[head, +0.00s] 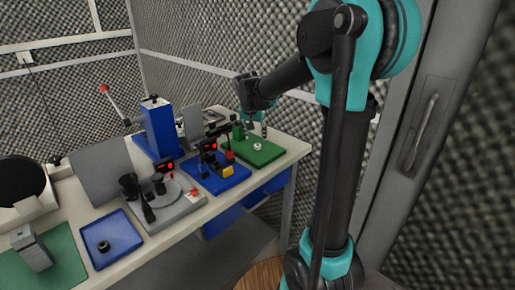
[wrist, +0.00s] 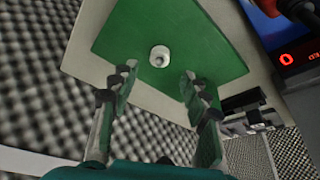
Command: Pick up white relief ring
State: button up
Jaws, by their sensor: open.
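The white relief ring (head: 257,147) is a small round piece lying on the green mat (head: 272,155) at the right end of the bench. In the wrist view, the ring (wrist: 159,55) shows a grey centre and sits on the bare green mat (wrist: 205,40). My gripper (wrist: 157,80) is open and empty, its two fingers apart. The ring appears beyond the fingertips and between their lines, not touched by either. In the head view, my gripper (head: 252,128) is above the mat, just behind the ring.
A blue mat (head: 232,178) with a small device and red display is left of the green mat. A blue press (head: 160,128) stands behind. A blue tray (head: 110,246) holds a dark ring. The bench's front edge is close to the green mat.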

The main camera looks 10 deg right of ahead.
aim_at(257, 144)
jog(key=shift+x, duration=2.85)
jog(key=shift+s, duration=0.15)
jog(key=shift+c, duration=0.4)
jog(key=c, duration=0.9)
jog(key=shift+r, duration=0.1)
